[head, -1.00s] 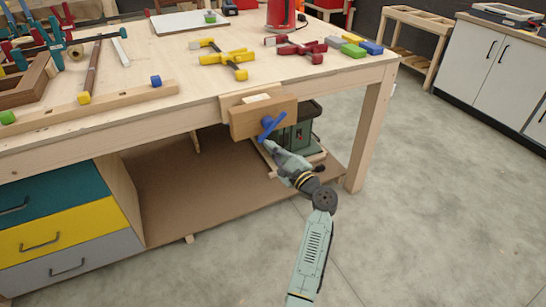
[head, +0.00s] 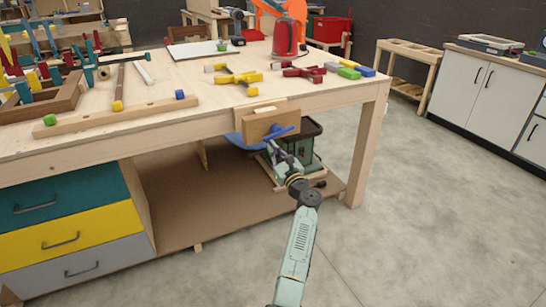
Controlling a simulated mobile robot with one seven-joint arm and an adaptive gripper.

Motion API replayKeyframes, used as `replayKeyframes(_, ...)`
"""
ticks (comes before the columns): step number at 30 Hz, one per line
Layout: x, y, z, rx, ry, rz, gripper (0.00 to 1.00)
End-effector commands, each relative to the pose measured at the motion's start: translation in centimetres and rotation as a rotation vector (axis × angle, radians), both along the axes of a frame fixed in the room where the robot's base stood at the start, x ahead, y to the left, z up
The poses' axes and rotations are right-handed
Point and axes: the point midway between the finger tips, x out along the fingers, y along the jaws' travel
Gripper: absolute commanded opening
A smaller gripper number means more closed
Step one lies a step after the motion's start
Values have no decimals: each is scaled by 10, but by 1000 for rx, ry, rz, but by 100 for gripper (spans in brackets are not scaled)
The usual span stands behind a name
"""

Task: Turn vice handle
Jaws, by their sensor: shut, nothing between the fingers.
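The wooden vice (head: 258,128) is mounted on the front edge of the workbench, near its right end. Its blue handle (head: 284,131) sits on the front of the jaw and lies at a shallow slant, right end slightly higher. My gripper (head: 271,147) reaches up from below, its tip just under the handle's left part. It is shut and holds nothing. I cannot tell whether the fingertips touch the handle.
The workbench (head: 200,105) carries yellow clamps (head: 234,76), red clamps (head: 299,71) and a wooden frame at left. A green machine (head: 300,147) stands on the lower shelf behind my gripper. Drawers (head: 68,235) are at left. The floor (head: 430,220) at right is clear.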

Motion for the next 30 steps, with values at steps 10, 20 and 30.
replayKeyframes(10, 2, 6, 5, -4, -2, 5, 0)
replayKeyframes(20, 2, 8, 5, -5, -4, 9, 0)
replayKeyframes(30, 2, 10, 5, -7, -4, 12, 0)
